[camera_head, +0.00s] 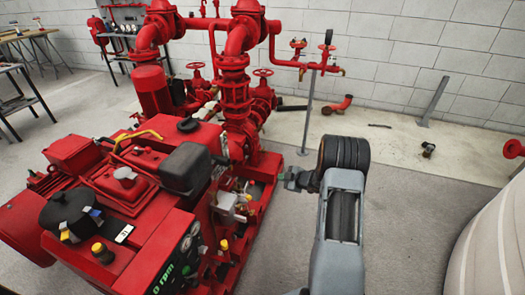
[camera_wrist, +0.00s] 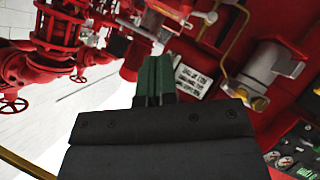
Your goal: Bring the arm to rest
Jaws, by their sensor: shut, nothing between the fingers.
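My gripper (camera_wrist: 155,80) shows in the wrist view with its two green fingers together and nothing between them. In the head view my gripper (camera_head: 289,175) is at the end of my grey arm, to the right of the red pumpset (camera_head: 140,190). It points left toward the pump's side, and the picture shows a small gap between them. In the wrist view the red pump parts (camera_wrist: 57,40) lie beyond and around the fingers.
A gauge panel (camera_head: 190,245) is at the pumpset's near end. A thin grey post (camera_head: 308,115) stands behind my gripper. A large pale rounded object (camera_head: 490,245) is at the right edge. Floor between it and my arm is clear. Tables (camera_head: 20,95) stand at the far left.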

